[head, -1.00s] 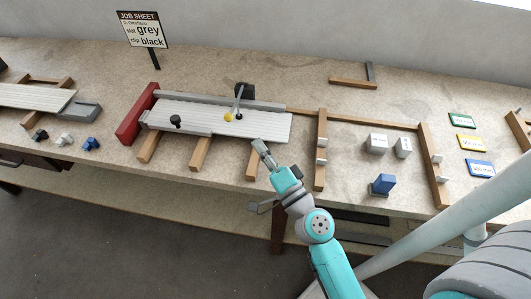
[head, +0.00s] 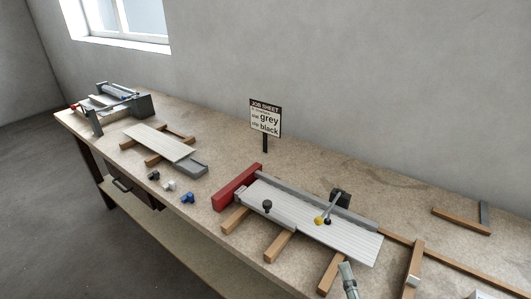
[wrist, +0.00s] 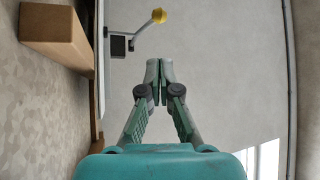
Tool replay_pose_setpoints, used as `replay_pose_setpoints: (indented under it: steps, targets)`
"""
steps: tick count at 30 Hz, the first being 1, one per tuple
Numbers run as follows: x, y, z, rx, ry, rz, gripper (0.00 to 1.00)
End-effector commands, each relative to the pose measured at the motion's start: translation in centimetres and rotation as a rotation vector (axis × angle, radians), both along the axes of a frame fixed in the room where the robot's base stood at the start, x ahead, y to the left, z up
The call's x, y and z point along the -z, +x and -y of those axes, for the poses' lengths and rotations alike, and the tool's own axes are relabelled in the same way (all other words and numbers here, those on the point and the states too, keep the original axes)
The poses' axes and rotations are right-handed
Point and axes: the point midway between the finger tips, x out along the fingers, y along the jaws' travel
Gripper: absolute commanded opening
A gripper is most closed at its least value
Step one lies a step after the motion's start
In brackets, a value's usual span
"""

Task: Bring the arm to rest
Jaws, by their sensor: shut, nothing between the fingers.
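My gripper (wrist: 158,82) shows in the wrist view with its two fingers together and nothing between them. In the head view only the tip of my gripper (head: 348,280) shows at the bottom edge, just in front of the bench's clamping fixture. The rest of my arm is out of the head view. The fixture has a red end block (head: 238,187) and holds a pale grey slat (head: 340,238). A lever with a yellow knob (head: 319,220) stands on it, and the knob also shows in the wrist view (wrist: 159,16).
A job sheet sign (head: 265,118) reading grey and black stands at the bench's back. Black, white and blue clips (head: 187,198) lie left of the fixture. Another slat (head: 158,142) rests on wooden bars. A wooden block (wrist: 52,35) is close to my gripper's upper left.

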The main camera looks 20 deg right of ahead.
Motion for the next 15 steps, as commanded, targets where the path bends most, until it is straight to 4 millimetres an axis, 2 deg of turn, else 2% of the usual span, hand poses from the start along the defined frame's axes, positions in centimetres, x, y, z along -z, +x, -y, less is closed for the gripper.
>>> replay_pose_setpoints:
  steps: [4, 7, 12, 15]
  targets:
    - [0.9, -0.6, -0.5, 0.006, -0.023, -0.032, 0.00]
    - [2.7, -2.1, -1.4, 0.020, -0.079, -0.104, 0.00]
    - [6.5, -6.4, -3.3, 0.048, -0.249, -0.267, 0.00]
    - [8.0, -9.2, -4.2, 0.059, -0.363, -0.350, 0.00]
